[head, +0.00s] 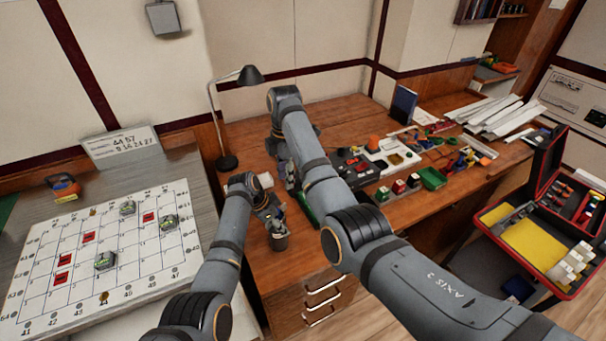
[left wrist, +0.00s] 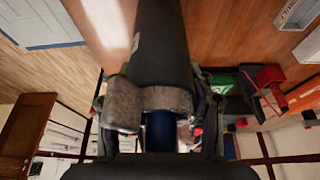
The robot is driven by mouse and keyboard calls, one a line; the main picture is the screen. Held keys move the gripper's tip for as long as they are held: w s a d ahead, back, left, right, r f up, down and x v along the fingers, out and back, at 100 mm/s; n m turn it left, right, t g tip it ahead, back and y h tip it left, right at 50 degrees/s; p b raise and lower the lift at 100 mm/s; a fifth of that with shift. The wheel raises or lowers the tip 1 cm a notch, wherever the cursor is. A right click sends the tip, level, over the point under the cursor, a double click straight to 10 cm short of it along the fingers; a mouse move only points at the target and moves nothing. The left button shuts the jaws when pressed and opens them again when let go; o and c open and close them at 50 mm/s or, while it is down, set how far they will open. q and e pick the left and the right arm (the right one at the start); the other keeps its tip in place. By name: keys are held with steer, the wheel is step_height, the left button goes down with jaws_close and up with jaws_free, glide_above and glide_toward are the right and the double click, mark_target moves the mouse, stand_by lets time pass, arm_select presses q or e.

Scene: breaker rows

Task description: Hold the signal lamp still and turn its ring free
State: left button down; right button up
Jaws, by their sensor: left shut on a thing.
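My left gripper (head: 274,220) is low over the front of the wooden desk, shut on a small dark cylinder, which I take to be the signal lamp (head: 279,242). In the left wrist view a dark cylindrical body (left wrist: 160,60) stands between the fingers, with a worn grey band and a blue part below it. I cannot tell which part is the ring. My right gripper (head: 291,176) points down beyond the left one, apart from the lamp. Its fingertips are small and partly hidden by my arms, so its opening is unclear.
A desk lamp (head: 228,161) stands at the back left of the desk. A green bin (head: 432,178) and several small coloured parts lie to the right. A gridded board (head: 150,260) is at left. An open red case (head: 530,243) stands at far right.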

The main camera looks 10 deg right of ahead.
steer(key=d+n+y, duration=0.1)
steer(key=n, duration=1.1)
steer(key=d+n+y, duration=0.1)
steer(key=d+n, duration=0.1)
steer(key=n, duration=0.9)
steer(key=d+n+g+y, duration=0.1)
steer(key=d+n, duration=0.1)
steer(key=n, duration=1)
steer(key=shift+w+f+n+y, duration=0.15)
steer(key=shift+f+n+y, duration=0.15)
steer(key=shift+y, duration=0.1)
